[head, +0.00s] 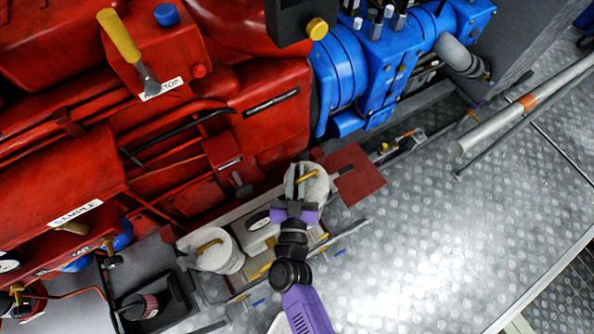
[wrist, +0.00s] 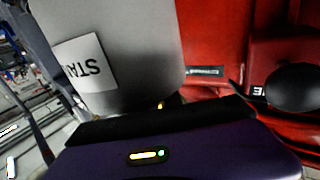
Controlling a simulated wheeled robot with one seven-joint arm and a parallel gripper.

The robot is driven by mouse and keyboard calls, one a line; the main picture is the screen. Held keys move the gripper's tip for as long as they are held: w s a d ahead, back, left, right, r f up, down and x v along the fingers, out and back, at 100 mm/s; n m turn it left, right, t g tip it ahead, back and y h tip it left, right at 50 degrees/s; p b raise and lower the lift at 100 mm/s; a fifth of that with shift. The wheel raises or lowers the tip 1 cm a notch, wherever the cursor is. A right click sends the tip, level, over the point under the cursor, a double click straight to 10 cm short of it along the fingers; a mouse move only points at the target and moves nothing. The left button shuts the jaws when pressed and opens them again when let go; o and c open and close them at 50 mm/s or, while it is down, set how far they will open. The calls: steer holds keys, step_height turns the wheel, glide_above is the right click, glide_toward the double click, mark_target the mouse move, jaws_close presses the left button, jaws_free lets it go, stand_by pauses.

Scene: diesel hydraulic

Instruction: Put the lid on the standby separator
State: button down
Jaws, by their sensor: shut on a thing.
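My gripper (head: 297,182) is shut on the yellow handle of a round pale grey lid (head: 320,188). The lid is at the middle of the head view, beside the red machinery. My jaws cover part of it. In the wrist view, a large grey body (wrist: 135,55) stands close in front of my gripper, with a white label showing "STA" upside down, the rest cut off. I take it as the standby separator or its lid; I cannot tell which. Whether the held lid touches anything below is hidden by my gripper.
A second pale cylinder (head: 222,258) with a yellow handle on top stands to the left. A flat red plate (head: 358,175) lies just right of my gripper. Red machinery (head: 262,95) and a blue pump (head: 345,75) stand behind. The metal floor (head: 420,250) at right is clear.

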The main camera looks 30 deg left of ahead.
steer(key=shift+f+b, duration=3.15)
steer(key=shift+f, duration=0.65)
steer(key=shift+f+b, duration=1.2)
steer(key=shift+f, duration=0.35)
steer(key=c, duration=1.4)
jaws_free()
steer(key=shift+s+d+f, duration=0.1)
steer(key=shift+s+d, duration=0.15)
steer(key=shift+s, duration=0.25)
steer(key=v, duration=0.6)
steer(key=shift+s, duration=0.3)
steer(key=shift+d, duration=0.15)
